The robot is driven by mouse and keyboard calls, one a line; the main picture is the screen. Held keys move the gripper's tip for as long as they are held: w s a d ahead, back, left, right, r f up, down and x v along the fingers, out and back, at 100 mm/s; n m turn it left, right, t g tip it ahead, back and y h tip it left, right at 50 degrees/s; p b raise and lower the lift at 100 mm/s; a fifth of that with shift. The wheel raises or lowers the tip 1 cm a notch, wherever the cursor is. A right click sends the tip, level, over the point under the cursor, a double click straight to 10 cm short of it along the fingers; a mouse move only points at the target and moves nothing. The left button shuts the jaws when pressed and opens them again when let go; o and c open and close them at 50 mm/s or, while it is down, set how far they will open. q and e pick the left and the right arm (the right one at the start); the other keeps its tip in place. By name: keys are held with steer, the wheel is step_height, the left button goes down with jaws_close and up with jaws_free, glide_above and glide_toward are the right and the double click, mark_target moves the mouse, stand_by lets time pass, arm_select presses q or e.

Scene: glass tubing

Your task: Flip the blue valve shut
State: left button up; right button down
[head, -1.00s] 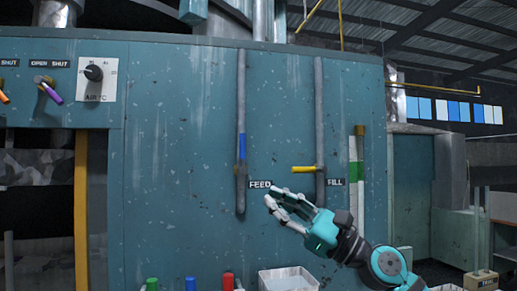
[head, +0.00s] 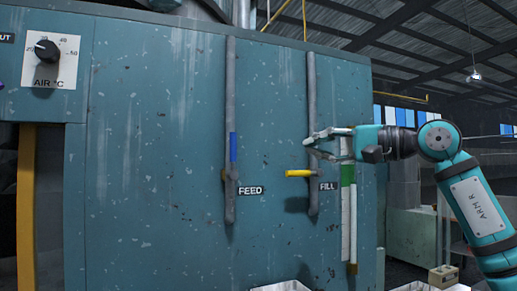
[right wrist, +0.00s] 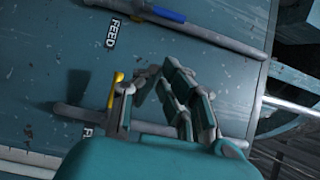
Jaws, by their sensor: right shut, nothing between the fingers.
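The blue valve handle (head: 233,147) lies upright along the grey FEED pipe (head: 230,90), in line with it. In the right wrist view the blue handle (right wrist: 165,13) shows at the top, along its pipe. My right gripper (head: 318,143) is shut and empty in front of the FILL pipe (head: 311,95), right of the blue handle and apart from it. In the right wrist view its fingers (right wrist: 165,92) point toward the FEED pipe, partly covering the FILL pipe. My left gripper is in neither view.
A yellow handle (head: 298,173) sticks out leftward, crosswise to the FILL pipe, just below my right fingers. A green and white tube (head: 348,210) stands right of it. The panel between the two pipes is clear above the FEED label (head: 250,191).

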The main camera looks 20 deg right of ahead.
mark_target(232, 154)
steer(key=p+x, duration=0.1)
steer(key=x, duration=0.3)
steer(key=a+p+x, duration=0.1)
steer(key=p+x, duration=0.1)
steer(key=x, duration=0.3)
steer(key=s+a+p+x, duration=0.1)
steer(key=p+x, duration=0.1)
steer(key=x, duration=0.2)
steer(key=shift+w+a, duration=0.2)
steer(key=shift+s+a+p, duration=0.1)
steer(key=shift+a+p, duration=0.2)
steer(key=shift+a, duration=0.05)
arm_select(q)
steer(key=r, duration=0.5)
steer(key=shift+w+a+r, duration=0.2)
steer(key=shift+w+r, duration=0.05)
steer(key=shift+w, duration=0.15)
arm_select(e)
steer(key=shift+f, duration=0.15)
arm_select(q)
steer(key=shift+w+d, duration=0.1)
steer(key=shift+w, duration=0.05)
